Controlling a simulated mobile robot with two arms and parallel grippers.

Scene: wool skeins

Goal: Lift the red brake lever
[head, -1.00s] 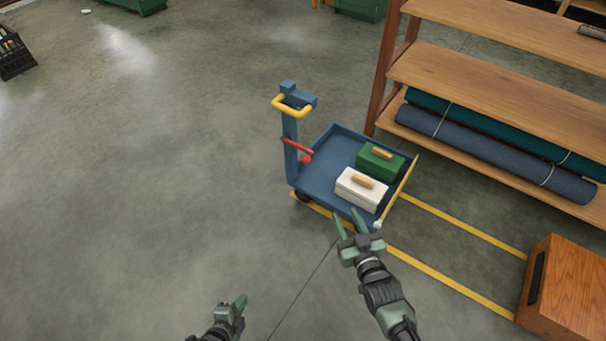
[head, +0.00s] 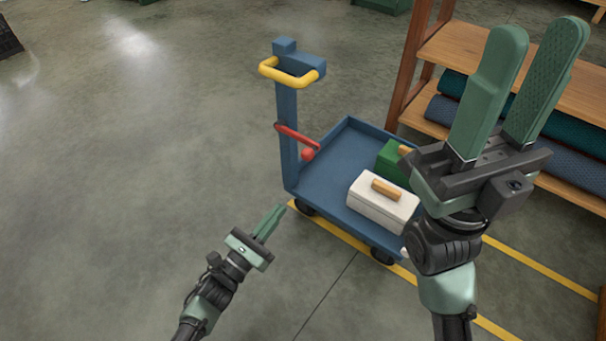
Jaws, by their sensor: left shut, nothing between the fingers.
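The red brake lever (head: 296,136) is a short bar on the blue upright post of the cart (head: 285,175), slanting down to the right toward a red round knob. My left gripper (head: 275,217) is shut and empty, in front of the cart and below the lever in the picture, apart from it. My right gripper (head: 538,50) is raised close to the camera at the right. Its fingers are apart with nothing between them, and it hides part of the cart's right side and the shelf.
The cart has a yellow handle (head: 268,72) on top. A white box (head: 378,209) and a green box (head: 391,165) with wooden handles lie in its tray. A wooden shelf (head: 452,47) with rolls stands behind at right.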

